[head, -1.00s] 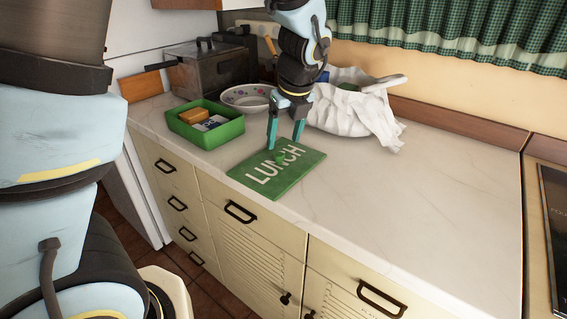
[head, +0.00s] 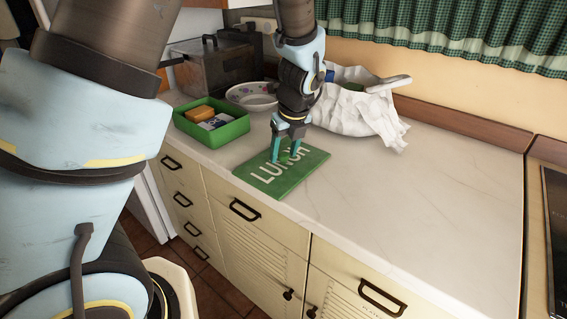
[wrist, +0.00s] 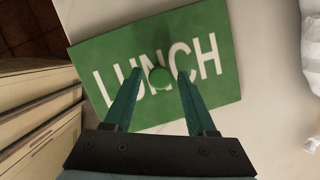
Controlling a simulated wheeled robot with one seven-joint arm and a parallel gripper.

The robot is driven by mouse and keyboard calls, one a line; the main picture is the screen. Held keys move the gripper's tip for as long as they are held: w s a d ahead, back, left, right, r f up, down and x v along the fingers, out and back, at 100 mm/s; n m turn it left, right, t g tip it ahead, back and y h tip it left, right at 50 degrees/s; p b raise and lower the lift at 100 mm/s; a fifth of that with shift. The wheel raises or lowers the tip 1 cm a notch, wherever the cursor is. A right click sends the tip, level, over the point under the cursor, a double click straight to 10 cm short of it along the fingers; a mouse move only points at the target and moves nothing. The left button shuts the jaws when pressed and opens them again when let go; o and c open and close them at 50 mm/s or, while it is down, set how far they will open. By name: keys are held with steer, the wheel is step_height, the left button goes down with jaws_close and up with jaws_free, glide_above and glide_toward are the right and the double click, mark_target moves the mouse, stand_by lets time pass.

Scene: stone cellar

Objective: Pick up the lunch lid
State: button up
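The lunch lid (head: 292,179) is a flat green rectangle with white LUNCH lettering. It lies on the countertop near the front edge. A small round green knob (wrist: 160,77) rises from its middle in the wrist view. My gripper (head: 284,160) points down over the lid, its two teal fingers on either side of the knob. In the wrist view the fingers of my gripper (wrist: 157,74) stand apart, with a gap on both sides of the knob. Whether the fingertips touch the lid's surface is unclear.
A green box (head: 213,123) with food items stands left of the lid. The counter's right part (head: 430,190) is clear.

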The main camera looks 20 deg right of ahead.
jaws_close()
steer(key=shift+r, duration=0.15)
stand_by(0.4)
